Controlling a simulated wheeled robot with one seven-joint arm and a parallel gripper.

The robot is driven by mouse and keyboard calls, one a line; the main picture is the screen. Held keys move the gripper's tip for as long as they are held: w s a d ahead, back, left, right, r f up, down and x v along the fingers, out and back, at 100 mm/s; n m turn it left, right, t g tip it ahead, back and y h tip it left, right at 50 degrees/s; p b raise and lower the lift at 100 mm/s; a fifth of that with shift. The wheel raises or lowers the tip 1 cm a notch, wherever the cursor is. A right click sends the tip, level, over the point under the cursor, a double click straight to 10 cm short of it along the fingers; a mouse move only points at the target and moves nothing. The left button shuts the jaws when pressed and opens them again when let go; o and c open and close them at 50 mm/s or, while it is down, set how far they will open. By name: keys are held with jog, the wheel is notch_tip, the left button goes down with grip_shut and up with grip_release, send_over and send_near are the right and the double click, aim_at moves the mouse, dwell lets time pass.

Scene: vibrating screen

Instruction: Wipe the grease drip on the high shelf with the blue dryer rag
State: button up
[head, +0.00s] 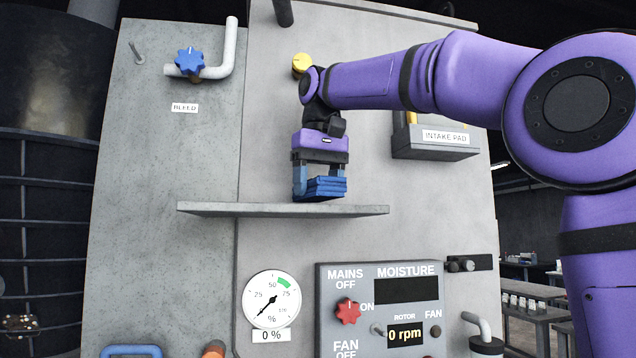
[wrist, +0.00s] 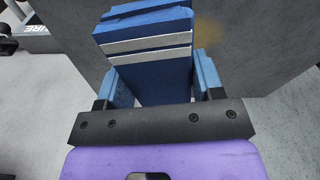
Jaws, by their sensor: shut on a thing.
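The blue dryer rag (head: 327,188) is a folded stack held low at the high shelf (head: 220,209). My gripper (head: 320,178) points down and is shut on the rag, just above the shelf's top; I cannot tell whether the rag touches it. In the wrist view the rag (wrist: 150,65) shows two pale stripes between the light-blue fingers of my gripper (wrist: 162,85). A yellow-brown grease drip (wrist: 208,33) shows on the grey surface right beside the rag, partly hidden by it. The drip is not visible in the head view.
A grey panel stands behind the shelf, with a yellow knob (head: 302,64) above and the intake pad box (head: 436,142) to the right. A gauge (head: 271,299) and control panel (head: 380,310) are below. The shelf's left part is clear.

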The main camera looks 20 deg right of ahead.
jog(key=shift+f, duration=0.7)
jog(key=shift+a, duration=0.1)
jog(key=shift+w+a+r, duration=0.1)
jog(key=shift+w+a, duration=0.15)
jog(key=shift+a, duration=0.85)
jog(key=shift+w+a, duration=0.25)
jog(key=shift+a, duration=0.85)
jog(key=shift+s+d, duration=0.25)
jog(key=shift+d, duration=0.9)
jog(key=shift+s+d, duration=0.25)
jog(key=shift+d, duration=0.9)
jog(key=shift+r, duration=2.85)
